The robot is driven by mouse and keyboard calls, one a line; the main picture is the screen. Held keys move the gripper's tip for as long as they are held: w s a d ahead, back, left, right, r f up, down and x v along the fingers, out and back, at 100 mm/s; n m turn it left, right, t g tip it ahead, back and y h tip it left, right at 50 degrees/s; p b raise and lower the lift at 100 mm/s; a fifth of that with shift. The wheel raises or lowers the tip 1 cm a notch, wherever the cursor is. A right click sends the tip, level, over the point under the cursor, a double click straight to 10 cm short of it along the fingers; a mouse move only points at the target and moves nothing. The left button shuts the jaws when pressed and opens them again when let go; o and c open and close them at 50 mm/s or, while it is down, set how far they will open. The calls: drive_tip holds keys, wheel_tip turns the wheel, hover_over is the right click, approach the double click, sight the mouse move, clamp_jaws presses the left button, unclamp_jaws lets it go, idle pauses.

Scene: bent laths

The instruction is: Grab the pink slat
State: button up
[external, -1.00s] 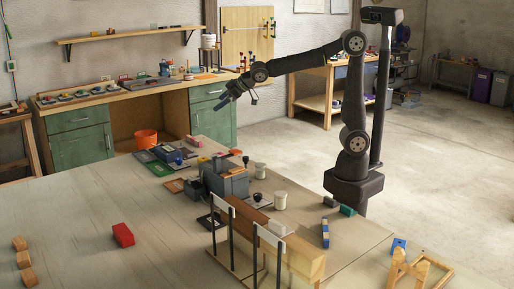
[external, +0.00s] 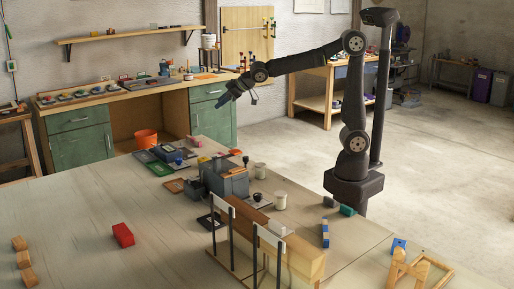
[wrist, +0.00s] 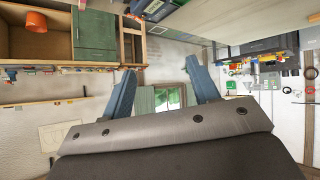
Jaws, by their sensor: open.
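My gripper (external: 227,96) is raised high above the far end of the table, in front of the green cabinets. In the wrist view its two blue fingers stand wide apart with nothing between them, so my gripper (wrist: 161,88) is open and empty. A small pink piece (external: 194,141) lies near the table's far edge, below and left of my gripper. It is too small to tell whether it is a bent slat. I cannot make out a pink slat in the wrist view.
A grey machine block (external: 226,181) stands mid-table, with white cups right of it. A wooden rack (external: 268,240) with upright posts stands at the near edge. A red block (external: 123,235) and wooden blocks (external: 23,259) lie left. The table's left middle is clear.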

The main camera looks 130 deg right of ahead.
drive_tip(key=shift+c, duration=1)
drive_tip(key=m+g+y, duration=0.4)
drive_tip(key=m+g, duration=0.2)
drive_tip(key=m, duration=0.4)
hover_over(199, 142)
drive_tip(key=a, duration=0.2)
wheel_tip(199, 142, down, 22)
drive_tip(key=shift+w+a+f, duration=0.1)
drive_tip(key=shift+w, duration=0.05)
drive_tip(key=shift+s+d+x, duration=0.1)
drive_tip(key=shift+s+x, duration=0.05)
drive_tip(key=shift+x, duration=0.7)
drive_tip(key=shift+s+d+x, duration=0.1)
drive_tip(key=shift+s+x, duration=0.05)
drive_tip(key=shift+x, duration=0.7)
drive_tip(key=shift+s+d+x, duration=0.1)
drive_tip(key=shift+s+x, duration=0.05)
drive_tip(key=shift+x, duration=0.65)
clamp_jaws()
